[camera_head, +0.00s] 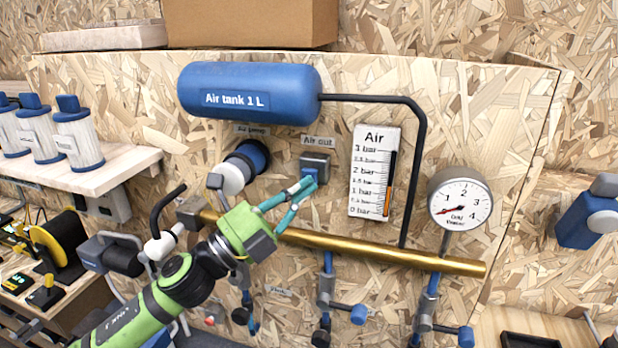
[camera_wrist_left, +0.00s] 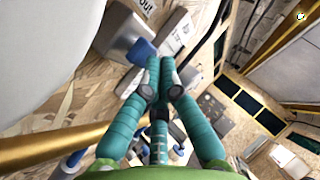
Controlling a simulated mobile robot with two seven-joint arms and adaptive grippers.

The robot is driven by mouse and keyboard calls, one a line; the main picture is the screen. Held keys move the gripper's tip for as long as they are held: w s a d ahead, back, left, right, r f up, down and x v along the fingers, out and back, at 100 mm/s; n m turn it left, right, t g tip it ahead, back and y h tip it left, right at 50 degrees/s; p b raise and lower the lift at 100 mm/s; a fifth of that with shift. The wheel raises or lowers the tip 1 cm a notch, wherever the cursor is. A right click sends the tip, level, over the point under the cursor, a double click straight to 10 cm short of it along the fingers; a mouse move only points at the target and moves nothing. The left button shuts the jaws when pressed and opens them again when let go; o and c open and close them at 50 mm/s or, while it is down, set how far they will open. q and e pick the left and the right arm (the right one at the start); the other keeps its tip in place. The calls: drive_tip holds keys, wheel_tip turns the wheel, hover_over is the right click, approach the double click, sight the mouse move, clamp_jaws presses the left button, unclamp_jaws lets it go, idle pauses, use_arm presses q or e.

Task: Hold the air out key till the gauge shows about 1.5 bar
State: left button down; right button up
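The air out key (camera_head: 315,166) is a small grey-blue box under its "Air out" label on the chipboard wall. My left gripper (camera_head: 309,186) has its teal fingers together at the lower edge of the key; I cannot tell whether they press it. In the left wrist view the fingertips (camera_wrist_left: 160,62) meet close beside the blue part of the key (camera_wrist_left: 141,50), with nothing seen between them. The white Air gauge (camera_head: 365,185) stands right of the key. Its orange bar ends roughly between 1.5 and 2 bar; the exact level is hard to read. My right gripper is out of view.
A blue air tank (camera_head: 250,93) hangs above, with a black pipe (camera_head: 423,125) running right and down. A brass pipe (camera_head: 400,254) crosses below the key. A round dial (camera_head: 460,202) with a red needle is at right. Valves (camera_head: 325,290) hang below.

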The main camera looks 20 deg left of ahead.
use_arm(q)
drive_tip(key=shift+s, duration=0.5)
drive_tip(key=s+b, duration=0.1)
drive_tip(key=s, duration=0.4)
drive_tip(key=shift+a, duration=0.1)
idle(0.3)
